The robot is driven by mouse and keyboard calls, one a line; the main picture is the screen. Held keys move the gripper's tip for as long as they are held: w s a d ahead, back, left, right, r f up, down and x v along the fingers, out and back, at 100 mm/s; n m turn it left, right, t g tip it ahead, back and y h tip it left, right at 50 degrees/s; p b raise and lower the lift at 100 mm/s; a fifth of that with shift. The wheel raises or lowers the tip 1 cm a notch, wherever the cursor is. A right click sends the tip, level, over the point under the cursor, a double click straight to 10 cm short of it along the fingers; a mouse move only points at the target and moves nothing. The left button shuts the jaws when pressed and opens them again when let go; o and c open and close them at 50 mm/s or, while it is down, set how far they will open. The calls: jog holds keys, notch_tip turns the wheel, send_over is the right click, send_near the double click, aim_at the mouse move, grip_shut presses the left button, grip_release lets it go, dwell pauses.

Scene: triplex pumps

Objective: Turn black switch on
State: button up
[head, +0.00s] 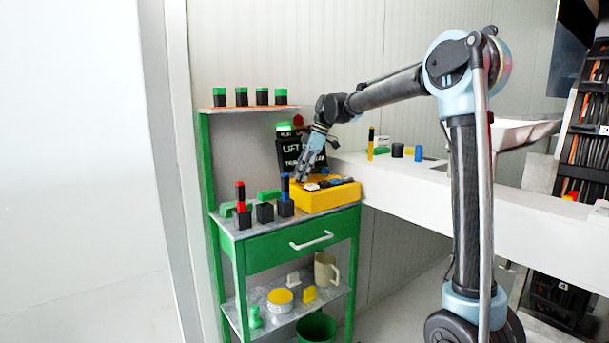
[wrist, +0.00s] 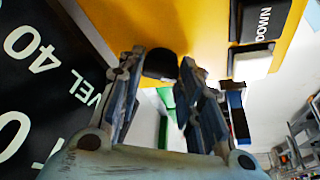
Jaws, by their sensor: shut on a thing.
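The yellow control box (head: 330,199) sits on top of the green cart, and its yellow face (wrist: 205,22) fills the top of the wrist view. My gripper (head: 302,177) reaches down to the left part of the box. In the wrist view my gripper (wrist: 162,70) has its two fingers on either side of a rounded black switch (wrist: 160,62) and is shut on it. The switch's base and exact position are partly hidden. A black and white rocker marked DOWN (wrist: 252,35) is on the same face, to the right of the fingers.
A black sign (head: 290,153) with white lettering stands close behind the box. Black blocks with red and blue pegs (head: 285,197) stand left of the box on the green cart (head: 285,243). A white counter (head: 430,190) lies to the right.

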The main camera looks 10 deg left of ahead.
dwell(0.5)
jog(key=o, duration=1.1)
jog(key=shift+c, duration=0.2)
jog(key=v, duration=0.8)
jog(key=shift+w, duration=0.1)
